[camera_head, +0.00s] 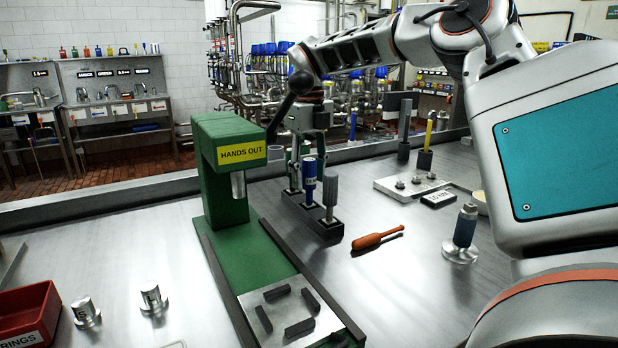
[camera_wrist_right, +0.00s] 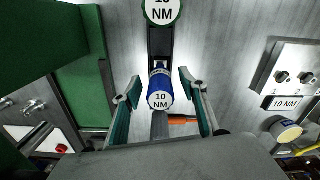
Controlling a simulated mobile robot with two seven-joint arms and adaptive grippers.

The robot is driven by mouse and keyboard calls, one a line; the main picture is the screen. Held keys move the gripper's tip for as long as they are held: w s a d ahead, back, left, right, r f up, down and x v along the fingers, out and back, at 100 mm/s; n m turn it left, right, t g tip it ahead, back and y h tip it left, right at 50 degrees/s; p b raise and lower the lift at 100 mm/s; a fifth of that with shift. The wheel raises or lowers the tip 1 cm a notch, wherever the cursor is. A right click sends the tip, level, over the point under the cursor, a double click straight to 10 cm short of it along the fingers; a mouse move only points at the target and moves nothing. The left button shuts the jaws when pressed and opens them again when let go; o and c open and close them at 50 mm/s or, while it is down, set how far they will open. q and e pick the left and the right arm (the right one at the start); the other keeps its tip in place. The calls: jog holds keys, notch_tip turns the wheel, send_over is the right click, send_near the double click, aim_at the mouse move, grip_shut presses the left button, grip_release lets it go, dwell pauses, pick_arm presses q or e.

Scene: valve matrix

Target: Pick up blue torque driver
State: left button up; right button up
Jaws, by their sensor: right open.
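The blue torque driver (camera_head: 309,182) stands upright in a dark rack (camera_head: 296,213) on the bench, between a green driver and a grey driver (camera_head: 330,192). In the right wrist view the blue driver (camera_wrist_right: 160,88) shows its round end marked "10 NM". My right gripper (camera_head: 307,150) is open and points down over the rack. In the wrist view its fingers (camera_wrist_right: 159,92) lie on either side of the blue driver, with a gap visible on both sides. Whether the fingertips reach down to its handle is hard to tell. My left gripper is not in view.
A green press marked "HANDS OUT" (camera_head: 225,165) stands close left of the rack. An orange-handled tool (camera_head: 372,240) lies to its right, and a dark blue-grey tool (camera_head: 465,228) stands on a metal base beyond. A red bin (camera_head: 30,312) sits front left.

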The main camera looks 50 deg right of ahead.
notch_tip(320, 180, down, 2)
jog(key=shift+f, duration=0.25)
grip_shut()
jog(key=shift+r, duration=0.15)
